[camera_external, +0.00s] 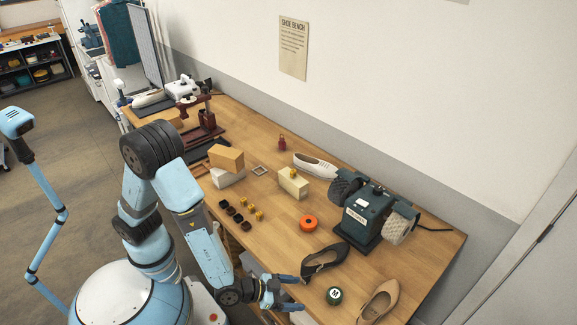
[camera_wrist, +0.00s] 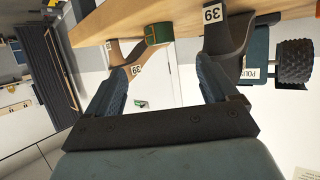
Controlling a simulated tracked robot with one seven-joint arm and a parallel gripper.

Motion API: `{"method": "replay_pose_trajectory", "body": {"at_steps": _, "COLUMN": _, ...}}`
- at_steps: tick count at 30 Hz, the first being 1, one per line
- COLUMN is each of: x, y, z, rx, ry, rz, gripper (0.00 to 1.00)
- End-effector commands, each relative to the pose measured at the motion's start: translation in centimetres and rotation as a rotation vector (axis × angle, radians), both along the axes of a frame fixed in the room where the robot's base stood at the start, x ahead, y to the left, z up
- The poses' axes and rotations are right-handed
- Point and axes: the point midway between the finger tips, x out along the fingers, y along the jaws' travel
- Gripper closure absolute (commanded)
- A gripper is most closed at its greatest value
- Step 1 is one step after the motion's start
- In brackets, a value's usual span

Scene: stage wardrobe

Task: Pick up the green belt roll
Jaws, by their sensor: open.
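The green belt roll (camera_external: 334,296) sits on the wooden bench near its front edge, between a black shoe (camera_external: 322,262) and a beige shoe (camera_external: 379,302). In the wrist view the roll (camera_wrist: 158,33) shows beyond the fingertips, roughly in line with the gap between them. My gripper (camera_external: 298,293) is open and empty, to the left of the roll at the bench's front edge and apart from it. Both fingers show in the wrist view (camera_wrist: 162,70) with nothing between them.
Both shoes flank the roll closely; the wrist view shows tags reading 39. An orange roll (camera_external: 308,223) and a dark green polishing machine (camera_external: 364,216) stand farther back. Small black and yellow pieces (camera_external: 240,213) lie left on the bench. A white shoe (camera_external: 315,165) lies near the wall.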

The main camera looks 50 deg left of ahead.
Motion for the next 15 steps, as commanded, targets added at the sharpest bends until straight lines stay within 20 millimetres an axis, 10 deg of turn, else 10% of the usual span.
{"method": "replay_pose_trajectory", "body": {"at_steps": 15, "x": 5.7, "y": -3.8, "z": -2.9, "rx": 0.002, "ry": 0.001, "rz": 0.002, "gripper": 0.13}}
